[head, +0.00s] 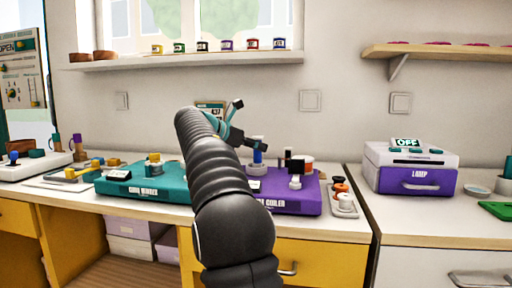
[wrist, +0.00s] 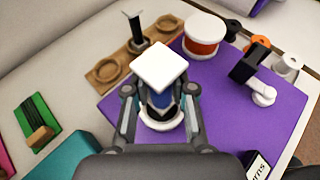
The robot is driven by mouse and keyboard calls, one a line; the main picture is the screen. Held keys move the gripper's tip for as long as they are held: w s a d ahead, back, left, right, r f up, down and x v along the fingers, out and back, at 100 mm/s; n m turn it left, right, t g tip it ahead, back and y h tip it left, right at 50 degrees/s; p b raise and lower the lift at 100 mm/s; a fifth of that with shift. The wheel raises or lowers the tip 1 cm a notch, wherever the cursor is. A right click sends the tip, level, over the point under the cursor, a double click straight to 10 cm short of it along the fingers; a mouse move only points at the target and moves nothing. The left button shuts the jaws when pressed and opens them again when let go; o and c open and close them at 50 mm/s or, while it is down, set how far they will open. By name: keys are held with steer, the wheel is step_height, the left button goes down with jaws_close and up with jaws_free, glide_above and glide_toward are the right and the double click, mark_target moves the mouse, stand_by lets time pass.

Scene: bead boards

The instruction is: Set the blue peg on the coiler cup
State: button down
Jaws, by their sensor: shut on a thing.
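The blue peg (wrist: 161,99) has a white square top and stands between the two fingers of my gripper (wrist: 160,105) in the wrist view. My gripper is shut on it. A round white rim, which looks like the coiler cup (wrist: 163,122), shows directly under the peg on the purple coiler board (wrist: 225,110). Whether the peg touches the cup is hidden by the fingers and the peg. In the head view, the blue peg (head: 258,157) is upright over the purple board (head: 290,202), with my gripper (head: 254,146) around its upper part.
An orange drum with a white top (wrist: 204,37) stands behind the peg. A black block on a white post (wrist: 248,72) stands to the right. A wooden strip with round recesses (wrist: 107,70) lies behind left. The teal board (head: 150,185) is to the left.

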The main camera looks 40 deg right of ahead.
steer(key=shift+f, duration=0.15)
steer(key=c, duration=1)
jaws_free()
steer(key=shift+r, duration=0.2)
steer(key=p+v, duration=0.2)
steer(key=v, duration=1)
